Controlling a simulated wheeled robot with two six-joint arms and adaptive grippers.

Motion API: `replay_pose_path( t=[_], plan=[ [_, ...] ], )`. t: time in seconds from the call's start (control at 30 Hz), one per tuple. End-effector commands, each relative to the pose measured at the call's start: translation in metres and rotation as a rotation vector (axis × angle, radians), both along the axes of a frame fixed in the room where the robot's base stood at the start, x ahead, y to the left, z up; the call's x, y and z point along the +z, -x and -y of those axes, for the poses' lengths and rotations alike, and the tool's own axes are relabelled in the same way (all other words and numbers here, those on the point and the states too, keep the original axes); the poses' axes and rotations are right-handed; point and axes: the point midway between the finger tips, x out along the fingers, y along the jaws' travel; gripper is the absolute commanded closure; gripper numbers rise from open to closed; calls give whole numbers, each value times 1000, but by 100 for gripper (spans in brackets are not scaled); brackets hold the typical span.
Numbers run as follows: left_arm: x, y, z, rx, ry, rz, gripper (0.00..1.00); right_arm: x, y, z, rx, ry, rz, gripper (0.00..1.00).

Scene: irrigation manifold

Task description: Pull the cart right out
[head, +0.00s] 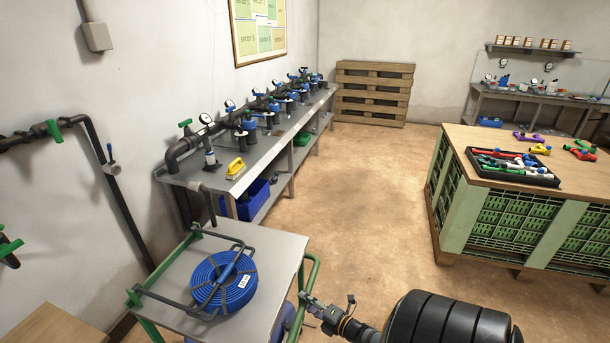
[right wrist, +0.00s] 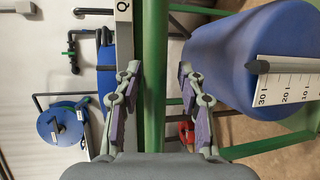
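The cart (head: 282,258) has a grey top and a green tube frame and stands at the lower left of the head view. A coil of blue hose (head: 236,290) lies on it, with dark bars around it. The cart's green handle (head: 313,268) is at its right side. My right gripper (head: 308,302) is at this handle. In the right wrist view the green bar (right wrist: 153,50) runs between the two spread fingers of my right gripper (right wrist: 163,90), with a clear gap on the right finger's side. My left gripper is not in view.
A manifold bench (head: 270,140) runs along the left wall just behind the cart. A crate-sided table (head: 560,178) stands at the right. Stacked pallets (head: 374,94) lean at the back. The floor (head: 360,200) between bench and table is clear. A blue container (right wrist: 232,60) is near the bar.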

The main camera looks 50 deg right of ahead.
Motion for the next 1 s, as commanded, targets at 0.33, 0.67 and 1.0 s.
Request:
replay_pose_path(
  t=[0.33, 0.67, 1.0],
  plan=[
    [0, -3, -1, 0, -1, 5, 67, 3, 0, -1, 2, 0, 7, 54],
    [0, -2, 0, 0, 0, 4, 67, 14, 69, -1, 4, -1, 1, 54],
    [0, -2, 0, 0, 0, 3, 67, 23, 116, -1, 0, -1, 5, 54]
  ],
)
